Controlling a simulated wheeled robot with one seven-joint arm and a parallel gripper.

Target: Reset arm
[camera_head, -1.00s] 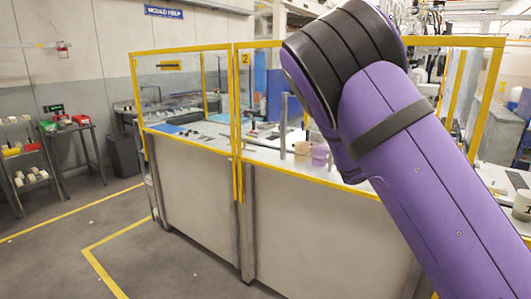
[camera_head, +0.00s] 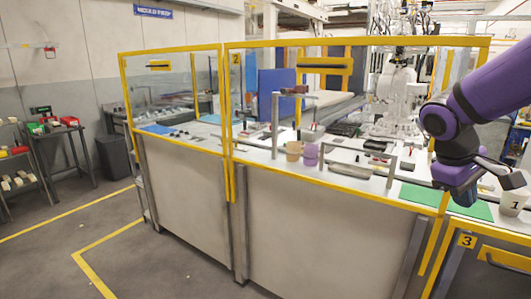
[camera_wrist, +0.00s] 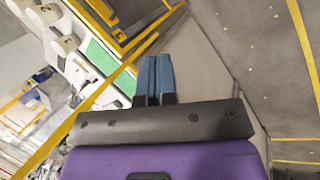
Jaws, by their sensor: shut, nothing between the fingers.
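My purple arm (camera_head: 497,82) reaches in from the right edge in the head view. It bends down at a dark joint beside the yellow-framed workbench. My gripper shows in the wrist view (camera_wrist: 154,78) with its two blue-grey fingers together and nothing between them. In that view the fingers lie in front of the pale bench panel, close in the picture to the yellow bench edge.
A yellow-framed workbench (camera_head: 320,215) with clear panels fills the middle. A purple cup (camera_head: 311,154), a tan cup (camera_head: 293,151) and a green mat (camera_head: 468,205) are on it. A white cup marked 1 (camera_head: 513,201) stands at right. The floor at left (camera_head: 150,262) is clear.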

